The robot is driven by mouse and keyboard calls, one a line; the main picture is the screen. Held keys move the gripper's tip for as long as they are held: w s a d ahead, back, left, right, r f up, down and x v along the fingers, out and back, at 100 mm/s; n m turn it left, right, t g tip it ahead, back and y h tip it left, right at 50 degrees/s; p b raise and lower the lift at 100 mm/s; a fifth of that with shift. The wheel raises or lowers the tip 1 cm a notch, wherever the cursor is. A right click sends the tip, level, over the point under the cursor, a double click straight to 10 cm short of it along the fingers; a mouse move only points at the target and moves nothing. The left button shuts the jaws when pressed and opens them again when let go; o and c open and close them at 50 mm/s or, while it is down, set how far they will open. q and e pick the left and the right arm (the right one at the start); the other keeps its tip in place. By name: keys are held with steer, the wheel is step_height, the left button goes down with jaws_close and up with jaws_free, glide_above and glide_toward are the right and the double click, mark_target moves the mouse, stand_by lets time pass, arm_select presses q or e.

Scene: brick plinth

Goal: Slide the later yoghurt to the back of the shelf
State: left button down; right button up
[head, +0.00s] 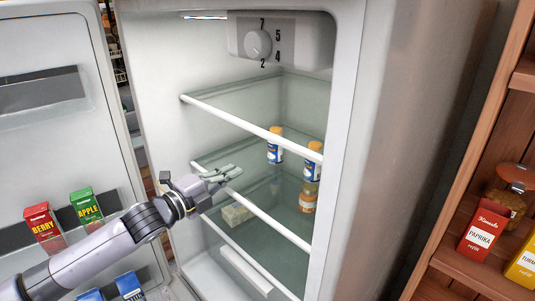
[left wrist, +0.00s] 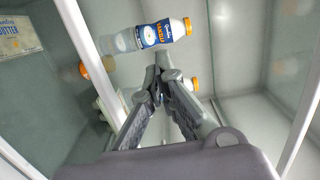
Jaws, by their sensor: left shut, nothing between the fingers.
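Two white yoghurt bottles with blue labels and orange caps stand upright on the glass shelf (head: 245,192) inside the open fridge. One yoghurt bottle (head: 275,147) is farther left and back; the other (head: 312,162) is nearer the right wall. Their dates are too small to read. My left gripper (head: 234,172) is shut and empty, at the shelf's front edge, left of both bottles. In the left wrist view its fingertips (left wrist: 160,72) point inward; one bottle (left wrist: 165,32) shows whole above them, and another (left wrist: 190,83) is mostly hidden behind the fingers. My right gripper is out of view.
White bars (head: 255,207) edge the shelves. Below the glass are butter (head: 237,214) and a jar (head: 307,198). The open door (head: 60,150) at left holds juice cartons (head: 87,208). A wooden rack with a paprika box (head: 483,230) stands at right.

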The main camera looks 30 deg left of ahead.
mark_target(272, 150)
arm_select(q)
steer(key=p+x, duration=0.4)
steer(key=x, duration=0.7)
steer(key=shift+w+d+r, duration=0.1)
steer(key=shift+w+r, duration=0.1)
steer(key=shift+w, duration=0.1)
steer(key=shift+w+d+f, duration=0.15)
steer(key=shift+w+d, duration=0.05)
steer(key=shift+w, duration=0.35)
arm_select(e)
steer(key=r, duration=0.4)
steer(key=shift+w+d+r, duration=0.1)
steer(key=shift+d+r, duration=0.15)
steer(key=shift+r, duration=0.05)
